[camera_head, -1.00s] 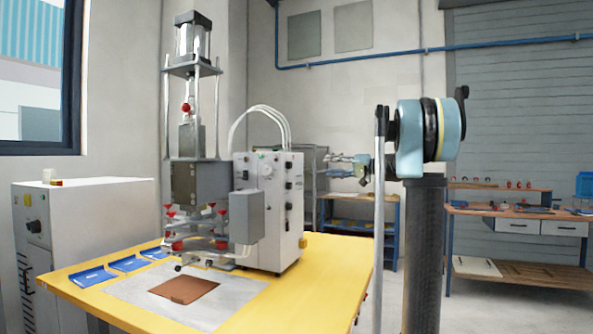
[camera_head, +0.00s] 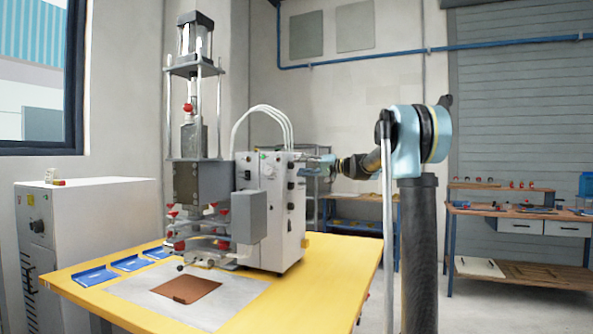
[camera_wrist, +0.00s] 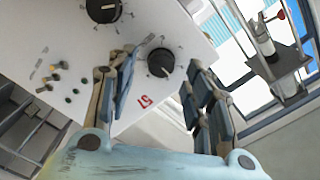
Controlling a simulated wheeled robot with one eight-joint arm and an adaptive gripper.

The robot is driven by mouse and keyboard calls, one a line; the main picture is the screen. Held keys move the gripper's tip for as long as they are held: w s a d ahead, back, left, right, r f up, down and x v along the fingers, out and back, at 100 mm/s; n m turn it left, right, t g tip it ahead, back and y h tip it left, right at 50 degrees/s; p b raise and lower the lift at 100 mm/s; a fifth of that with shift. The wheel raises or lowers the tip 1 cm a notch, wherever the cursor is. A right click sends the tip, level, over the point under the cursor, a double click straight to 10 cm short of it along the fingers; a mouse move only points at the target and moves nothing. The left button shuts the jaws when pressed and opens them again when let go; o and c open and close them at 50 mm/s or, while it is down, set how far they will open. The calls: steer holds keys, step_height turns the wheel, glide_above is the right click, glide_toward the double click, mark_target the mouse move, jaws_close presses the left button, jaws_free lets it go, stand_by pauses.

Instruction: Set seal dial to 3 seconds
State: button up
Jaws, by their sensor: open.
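The white control box (camera_head: 268,215) of the welding machine stands on the yellow table, with several black knobs on its right-hand face. In the wrist view, a black dial (camera_wrist: 160,62) with a white pointer line and tick marks around it is on the white panel. A red marking is printed near it. A second black dial (camera_wrist: 103,8) is at the top edge, partly cut off. My gripper (camera_wrist: 160,72) is open and empty, its fingers on either side of the red-marked dial in the picture; contact cannot be told. In the head view, my gripper (camera_head: 316,166) is beside the box's right face.
Small coloured buttons (camera_wrist: 62,80) sit on the panel left of the dial. The tall welding press (camera_head: 200,185) stands left of the box. A brown sheet (camera_head: 186,289) and blue trays (camera_head: 95,276) lie on the yellow table (camera_head: 325,262). A shelf bench (camera_head: 355,230) is behind.

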mark_target(291, 165)
steer(key=shift+x, duration=1.45)
steer(key=c, duration=1)
steer(key=shift+c, duration=0.4)
steer(key=m, duration=0.5)
steer(key=shift+s, duration=0.1)
